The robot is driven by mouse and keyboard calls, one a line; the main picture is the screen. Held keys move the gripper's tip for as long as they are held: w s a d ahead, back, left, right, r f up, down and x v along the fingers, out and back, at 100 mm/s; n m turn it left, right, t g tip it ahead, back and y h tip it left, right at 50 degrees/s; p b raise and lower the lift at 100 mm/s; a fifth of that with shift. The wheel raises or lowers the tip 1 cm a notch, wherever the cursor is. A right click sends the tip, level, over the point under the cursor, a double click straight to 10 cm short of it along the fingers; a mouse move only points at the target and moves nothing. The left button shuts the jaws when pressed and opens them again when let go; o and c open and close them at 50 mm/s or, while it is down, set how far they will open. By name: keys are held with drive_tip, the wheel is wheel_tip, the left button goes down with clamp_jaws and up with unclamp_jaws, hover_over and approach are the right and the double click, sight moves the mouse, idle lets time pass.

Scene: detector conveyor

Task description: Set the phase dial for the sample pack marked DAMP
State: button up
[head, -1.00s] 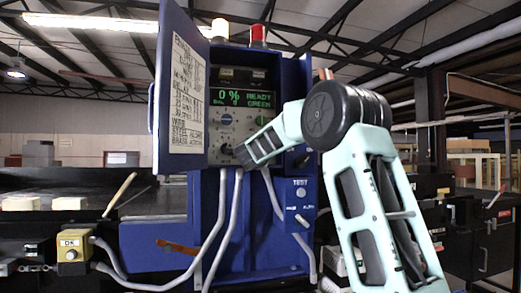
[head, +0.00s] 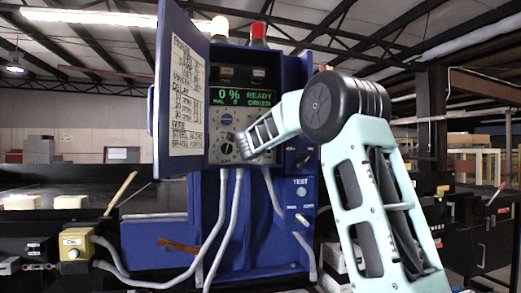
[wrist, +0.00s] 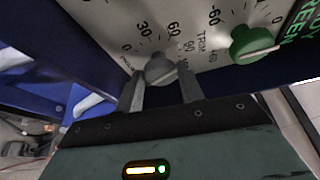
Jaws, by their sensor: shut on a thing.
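A grey dial (wrist: 160,68) with a printed scale of 0, 30, 60 and 90 sits between the fingertips of my gripper (wrist: 162,86) in the wrist view. My gripper is shut on it. A green knob (wrist: 252,42) is just to the right, apart from the fingers. In the head view my gripper (head: 240,147) reaches the lower control panel (head: 222,127) of the blue cabinet and hides part of it. The display (head: 240,97) reads 0 % and READY GREEN. The handwritten sheet (head: 187,95) hangs inside the open door; its small lines are hard to read. No DAMP mark is readable.
The open cabinet door (head: 158,110) stands just left of the panel. Grey cables (head: 225,220) hang below it. A TEST button (head: 301,192) is at the lower right. A yellow switch box (head: 75,243) and pale blocks (head: 70,202) are at the left.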

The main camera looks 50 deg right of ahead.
drive_tip(key=o, duration=1)
drive_tip(key=b+v, duration=0.4)
drive_tip(key=v, duration=1.3)
drive_tip(key=shift+s+a, duration=0.1)
drive_tip(key=shift+a, duration=0.05)
drive_tip(key=shift+f, duration=0.1)
